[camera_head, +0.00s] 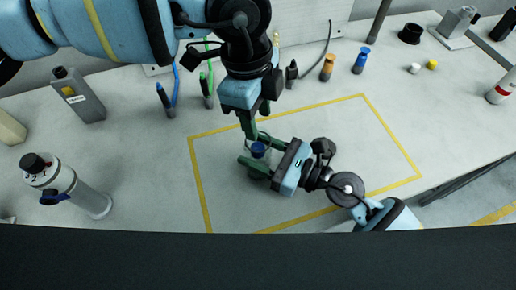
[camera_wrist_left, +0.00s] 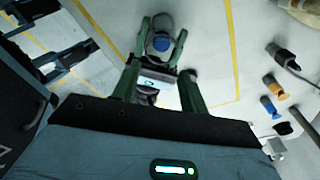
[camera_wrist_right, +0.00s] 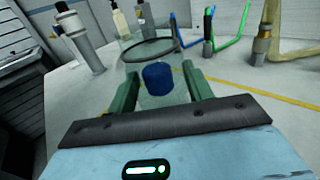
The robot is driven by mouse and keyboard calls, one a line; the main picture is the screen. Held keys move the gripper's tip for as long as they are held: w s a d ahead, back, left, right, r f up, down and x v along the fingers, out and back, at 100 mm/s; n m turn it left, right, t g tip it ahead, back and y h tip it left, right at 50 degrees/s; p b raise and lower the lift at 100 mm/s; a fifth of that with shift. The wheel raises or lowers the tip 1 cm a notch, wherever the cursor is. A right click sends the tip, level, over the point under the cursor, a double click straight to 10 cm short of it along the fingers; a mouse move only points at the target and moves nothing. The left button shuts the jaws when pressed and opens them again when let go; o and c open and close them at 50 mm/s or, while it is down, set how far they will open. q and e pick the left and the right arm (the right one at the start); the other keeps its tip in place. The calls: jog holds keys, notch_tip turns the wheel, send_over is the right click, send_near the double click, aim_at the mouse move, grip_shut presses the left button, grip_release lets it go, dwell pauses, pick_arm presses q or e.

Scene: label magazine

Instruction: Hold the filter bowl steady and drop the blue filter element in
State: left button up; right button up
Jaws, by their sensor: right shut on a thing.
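The clear filter bowl (camera_wrist_right: 135,62) stands upright inside the yellow outline, with its dark rim on top. My right gripper (camera_head: 254,149) reaches in from the right and is shut on the bowl, one green finger on each side. The blue filter element (camera_wrist_right: 158,77) shows through the clear wall, below the rim and inside the bowl. It also shows from above in the left wrist view (camera_wrist_left: 163,42). My left gripper (camera_head: 257,122) is just above the bowl, its fingers apart with nothing between them. The fingers partly hide the bowl in the head view.
The yellow outline (camera_head: 197,180) marks a mostly clear area. A white bottle with a black top (camera_head: 75,187) and a grey bottle (camera_head: 80,95) stand at the left. Pens, cables and small orange and blue fittings (camera_head: 360,61) line the back.

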pick_arm(q)
jog(key=shift+o, duration=0.4)
jog(key=shift+r, duration=0.1)
notch_tip(320, 180, up, 12)
jog(key=a, duration=0.1)
jog(key=shift+w+a, duration=0.15)
jog(key=shift+w, duration=0.1)
pick_arm(e)
jog(key=o, duration=1.1)
jog(key=v, duration=1.1)
jog(key=shift+s+d, duration=0.25)
jog(key=shift+d, duration=0.2)
